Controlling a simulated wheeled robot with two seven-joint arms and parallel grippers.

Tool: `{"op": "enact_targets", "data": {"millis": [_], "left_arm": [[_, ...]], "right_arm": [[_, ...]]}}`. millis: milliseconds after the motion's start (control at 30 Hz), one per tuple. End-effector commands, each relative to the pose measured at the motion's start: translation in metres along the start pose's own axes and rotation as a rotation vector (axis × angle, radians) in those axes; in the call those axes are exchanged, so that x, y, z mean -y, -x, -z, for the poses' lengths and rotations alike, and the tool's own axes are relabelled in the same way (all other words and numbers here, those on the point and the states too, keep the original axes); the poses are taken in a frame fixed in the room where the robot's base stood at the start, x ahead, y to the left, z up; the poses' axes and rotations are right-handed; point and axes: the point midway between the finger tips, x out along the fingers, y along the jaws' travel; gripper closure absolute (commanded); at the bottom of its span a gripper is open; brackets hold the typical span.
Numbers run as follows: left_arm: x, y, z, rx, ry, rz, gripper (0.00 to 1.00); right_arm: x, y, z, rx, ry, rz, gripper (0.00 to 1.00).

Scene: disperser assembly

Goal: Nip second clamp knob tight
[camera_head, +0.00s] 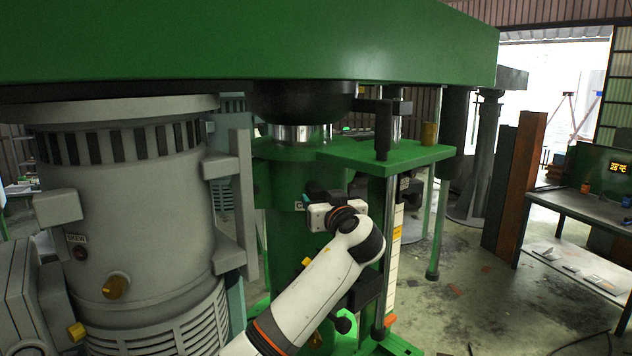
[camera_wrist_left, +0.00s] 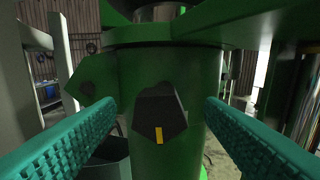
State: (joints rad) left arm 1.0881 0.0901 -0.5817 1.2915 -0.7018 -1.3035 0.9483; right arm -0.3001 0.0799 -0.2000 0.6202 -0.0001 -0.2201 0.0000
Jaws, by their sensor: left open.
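A dark, faceted knob-like part (camera_wrist_left: 160,112) with a yellow mark on its lower face sits on the front of the green column (camera_wrist_left: 200,70) in the left wrist view. I take it for the clamp knob, but cannot tell if it is the second one. My left gripper's teal, ribbed fingers (camera_wrist_left: 160,125) are wide apart, one on each side of this part, with clear gaps and nothing held. In the head view the left gripper (camera_head: 311,196) is at the green column (camera_head: 290,240), mostly hidden by its own wrist. The knob cannot be made out there.
A large green beam (camera_head: 250,40) spans overhead. A grey motor housing (camera_head: 150,230) with brass knobs stands left of my arm. A green bracket (camera_head: 400,153) and upright rods are close on the right. A bench (camera_head: 585,205) stands farther right, with open floor before it.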

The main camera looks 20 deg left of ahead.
Motion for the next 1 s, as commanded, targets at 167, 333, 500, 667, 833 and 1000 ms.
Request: {"op": "enact_targets", "data": {"millis": [167, 333, 500, 667, 833, 1000], "left_arm": [[-0.001, -0.034, -0.006, -0.001, -0.004, -0.004, 0.37], [-0.001, -0.051, -0.003, 0.0, -0.002, -0.002, 0.37], [0.0, -0.058, -0.001, 0.0, 0.0, 0.0, 0.37], [0.0, -0.059, 0.001, 0.0, 0.0, 0.0, 0.37], [0.0, -0.058, 0.0, 0.0, 0.0, 0.0, 0.49], [0.0, -0.058, 0.001, -0.001, 0.0, 0.0, 0.76]], "right_arm": [[0.001, 0.027, -0.003, 0.0, 0.0, 0.0, 1.0], [0.001, 0.036, -0.003, 0.0, 0.0, 0.0, 1.0], [0.001, 0.038, -0.004, 0.0, 0.0, 0.0, 1.0], [0.001, 0.038, -0.004, 0.0, 0.0, 0.0, 1.0], [0.001, 0.038, -0.004, 0.0, 0.0, 0.0, 1.0], [0.001, 0.038, -0.004, 0.0, 0.0, 0.0, 1.0]]}}
